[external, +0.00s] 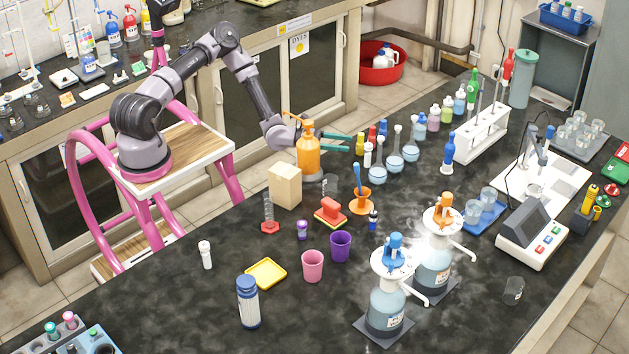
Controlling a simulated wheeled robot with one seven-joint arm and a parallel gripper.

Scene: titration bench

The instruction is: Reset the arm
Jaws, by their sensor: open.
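My arm rises from its base on the wooden-topped pink cart and reaches right over the dark bench. My gripper (338,142), with green fingers, is open behind and to the right of the orange pump bottle (309,155). The bottle stands upright and hides part of the wrist. I see nothing between the fingers. Whether the gripper touches the bottle I cannot tell.
A wooden block (285,185) stands in front of the bottle. Several flasks (395,163) and small bottles are right of my gripper. A white tube rack (481,134) stands farther right.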

